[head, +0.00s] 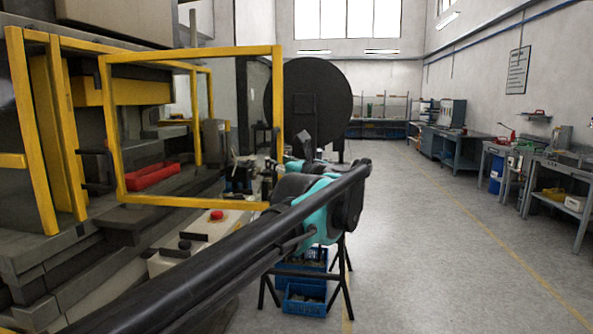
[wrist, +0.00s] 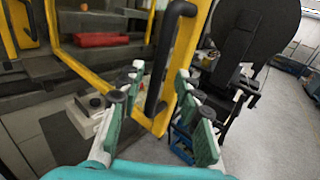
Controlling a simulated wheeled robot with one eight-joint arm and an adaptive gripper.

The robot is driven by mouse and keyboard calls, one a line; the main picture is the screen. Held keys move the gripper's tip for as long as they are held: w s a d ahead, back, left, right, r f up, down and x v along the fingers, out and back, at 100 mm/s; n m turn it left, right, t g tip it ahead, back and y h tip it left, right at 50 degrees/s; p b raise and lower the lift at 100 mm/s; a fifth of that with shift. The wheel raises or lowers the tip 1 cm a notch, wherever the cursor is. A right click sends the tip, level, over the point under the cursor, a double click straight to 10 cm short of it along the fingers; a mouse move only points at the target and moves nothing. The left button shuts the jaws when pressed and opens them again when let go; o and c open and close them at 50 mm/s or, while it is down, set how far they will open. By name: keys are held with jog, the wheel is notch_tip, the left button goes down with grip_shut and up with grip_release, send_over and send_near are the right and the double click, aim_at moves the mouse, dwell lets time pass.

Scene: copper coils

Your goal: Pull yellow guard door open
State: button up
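The yellow guard door (head: 190,53) is an open rectangular frame at left centre in the head view, in front of the machine. It seems to stand away from the machine's other yellow posts; I cannot tell its exact angle. Its right post and lower corner show in the wrist view (wrist: 188,55). A black bar handle (wrist: 166,55) runs along that post. My gripper (wrist: 158,90) is open, with teal and grey fingers on either side of the handle's lower part. I see gaps at both sides. In the head view my arm hides the handle and most of the gripper.
A red tray (head: 153,176) lies on the machine bed behind the door. A control box with a red button (head: 216,215) stands below the door. The floor (head: 440,240) to the right is clear up to the workbenches.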

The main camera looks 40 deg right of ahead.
jog(key=s, duration=0.8)
jog(key=shift+s+a, duration=0.35)
jog(key=shift+s, duration=0.05)
dwell(0.6)
jog(key=w+a+f+n+g+y, duration=0.25)
jog(key=a+f+n, duration=0.2)
jog(key=f, duration=0.45)
jog(key=w+a+f+n+g+y, duration=0.25)
jog(key=f+n, duration=0.35)
jog(key=f, duration=0.3)
jog(key=w+a+f+n+g+y, duration=0.1)
jog(key=w+a+f+n+g, duration=0.3)
jog(key=f, duration=0.5)
jog(key=s+a+f+n+g+h, duration=0.1)
jog(key=a+f+n, duration=0.3)
jog(key=f+n, duration=0.5)
jog(key=s+a+f+n+g+h, duration=0.2)
jog(key=a+f+n+g+h, duration=0.1)
jog(key=f+n, duration=0.7)
jog(key=a+n, duration=0.1)
jog(key=n, duration=0.2)
jog(key=shift+s+a+f+g, duration=0.2)
jog(key=shift+a+f+g, duration=0.1)
jog(key=shift+a+g, duration=0.1)
jog(key=shift+a+n, duration=0.1)
jog(key=shift+n, duration=0.15)
